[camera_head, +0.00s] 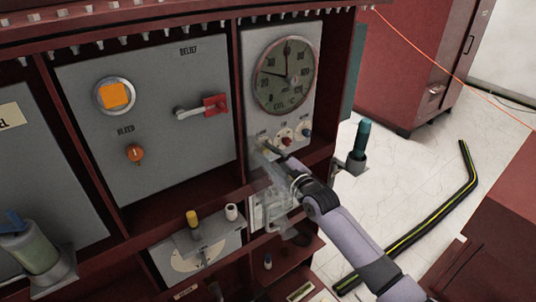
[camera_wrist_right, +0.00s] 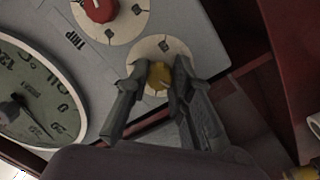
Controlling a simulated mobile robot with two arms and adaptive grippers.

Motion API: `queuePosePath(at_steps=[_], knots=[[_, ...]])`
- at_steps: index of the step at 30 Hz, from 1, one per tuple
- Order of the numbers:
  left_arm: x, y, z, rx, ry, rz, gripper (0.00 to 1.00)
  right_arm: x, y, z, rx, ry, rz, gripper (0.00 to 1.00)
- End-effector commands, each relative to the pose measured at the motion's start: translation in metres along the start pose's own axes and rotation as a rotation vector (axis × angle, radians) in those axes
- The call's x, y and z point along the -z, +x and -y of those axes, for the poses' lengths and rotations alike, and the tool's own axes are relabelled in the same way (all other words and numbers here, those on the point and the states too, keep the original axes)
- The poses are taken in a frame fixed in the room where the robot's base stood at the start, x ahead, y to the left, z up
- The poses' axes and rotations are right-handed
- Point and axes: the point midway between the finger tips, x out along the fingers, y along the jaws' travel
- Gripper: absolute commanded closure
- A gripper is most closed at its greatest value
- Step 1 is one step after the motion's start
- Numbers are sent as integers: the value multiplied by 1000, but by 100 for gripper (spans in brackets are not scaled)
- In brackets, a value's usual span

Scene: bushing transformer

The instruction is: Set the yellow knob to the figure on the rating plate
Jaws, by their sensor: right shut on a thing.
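The yellow knob (camera_wrist_right: 158,77) sits on a pale round scale at one end of the grey gauge panel in the right wrist view. My right gripper (camera_wrist_right: 154,82) has a finger on each side of it and is shut on it. In the head view my right gripper (camera_head: 270,150) reaches the lower left of the gauge panel and covers the yellow knob. The knob's figures are too small to read for certain. I cannot make out a rating plate with a legible figure. My left gripper is not in view.
Beside the yellow knob are a red knob (camera_head: 286,142) and a blue knob (camera_head: 306,133), below a large dial gauge (camera_head: 284,75). A panel with an orange window (camera_head: 115,96) and a red-ended lever (camera_head: 214,105) stands left. A dark post (camera_head: 359,145) stands right of my gripper.

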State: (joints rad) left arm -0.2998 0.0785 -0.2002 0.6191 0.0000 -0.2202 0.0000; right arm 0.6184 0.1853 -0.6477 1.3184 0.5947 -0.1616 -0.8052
Motion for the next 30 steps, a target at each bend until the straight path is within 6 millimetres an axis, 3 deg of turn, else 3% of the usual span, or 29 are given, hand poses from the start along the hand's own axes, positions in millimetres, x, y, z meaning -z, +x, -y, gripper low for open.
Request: queuePosePath(at_steps=[11, 30], knots=[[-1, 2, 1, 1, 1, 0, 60, 0, 0, 0, 1, 63, 1, 100], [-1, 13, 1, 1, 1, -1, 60, 0, 0, 0, 17, 557, 18, 100]])
